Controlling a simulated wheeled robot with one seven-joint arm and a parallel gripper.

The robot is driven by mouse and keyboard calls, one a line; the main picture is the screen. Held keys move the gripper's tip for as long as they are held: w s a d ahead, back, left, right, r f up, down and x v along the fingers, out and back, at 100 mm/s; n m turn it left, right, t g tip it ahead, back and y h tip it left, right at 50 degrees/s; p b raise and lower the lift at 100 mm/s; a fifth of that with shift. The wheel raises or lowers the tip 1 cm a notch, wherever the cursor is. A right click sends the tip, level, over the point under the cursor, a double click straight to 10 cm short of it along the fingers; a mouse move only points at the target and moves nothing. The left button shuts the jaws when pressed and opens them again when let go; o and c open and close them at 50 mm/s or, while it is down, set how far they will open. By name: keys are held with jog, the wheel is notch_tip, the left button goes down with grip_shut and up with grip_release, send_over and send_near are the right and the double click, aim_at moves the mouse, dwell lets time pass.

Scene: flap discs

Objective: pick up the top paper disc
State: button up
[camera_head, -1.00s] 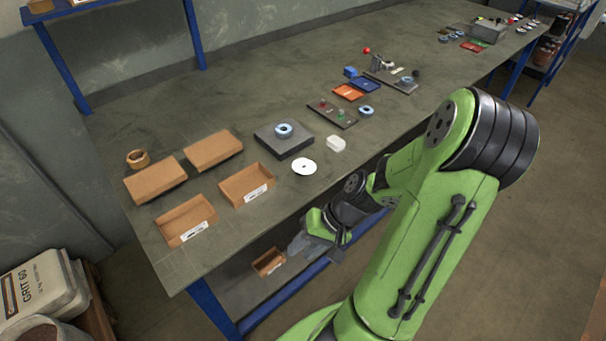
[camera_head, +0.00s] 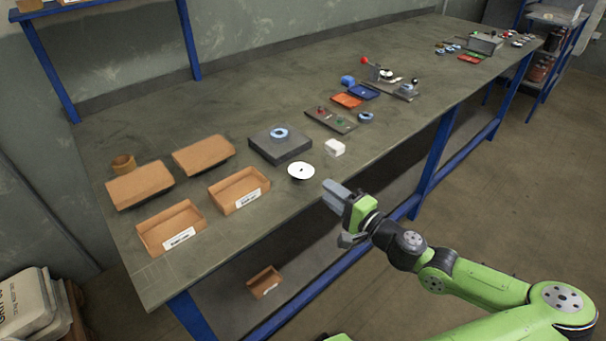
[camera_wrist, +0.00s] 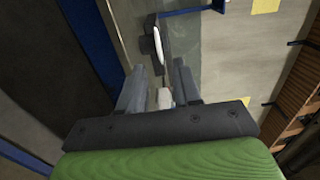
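A white paper disc (camera_head: 301,170) with a small dark centre hole lies near the front edge of the workbench. Something dark shows just under its front rim; I cannot tell how many discs are stacked there. My gripper (camera_head: 334,194) is just off the bench's front edge, to the right of and nearer than the disc, apart from it. In the wrist view, the two grey fingers of my gripper (camera_wrist: 159,82) are apart with nothing held. A pale, edge-on shape (camera_wrist: 150,27) shows beyond them, probably the disc.
A white block (camera_head: 335,147) stands right of the disc. A dark grey plate (camera_head: 280,152) with a blue ring (camera_head: 279,133) lies behind it. Labelled cardboard trays (camera_head: 238,188) and closed boxes (camera_head: 203,155) are on the left. The blue bench frame (camera_head: 335,267) runs below the edge.

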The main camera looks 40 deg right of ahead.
aim_at(315, 192)
jog(key=w+b, duration=0.1)
jog(key=w, duration=0.5)
jog(key=shift+w+a+f, duration=0.1)
grip_shut()
